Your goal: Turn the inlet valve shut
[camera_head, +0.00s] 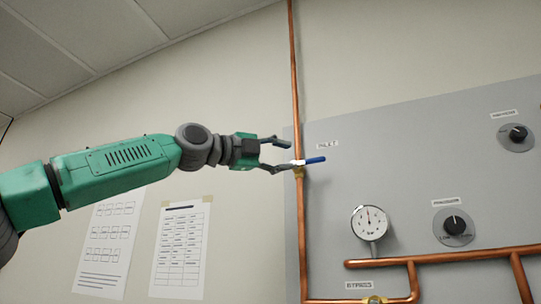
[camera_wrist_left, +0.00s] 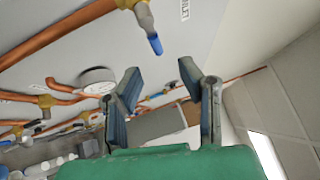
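The inlet valve sits on the vertical copper pipe at the left edge of the grey panel, beside the INLET label. Its lever has a blue handle (camera_head: 315,160) pointing right, across the pipe, and a brass body (camera_head: 299,173). In the left wrist view the blue handle (camera_wrist_left: 155,45) shows beyond the fingers, near the top. My left gripper (camera_head: 287,156) is just left of the valve, its fingers spread and nothing visible between them. The lower finger's tip overlaps the lever's base in the head view; contact cannot be told. The left wrist view shows the open fingers (camera_wrist_left: 160,75). My right gripper is not in view.
A round gauge (camera_head: 370,222), a lower knob (camera_head: 454,227) and an upper knob (camera_head: 516,137) are on the panel. Horizontal copper pipes (camera_head: 450,256) and a BYPASS valve (camera_head: 375,300) are below. Two paper sheets hang on the left wall. The panel around the lever is clear.

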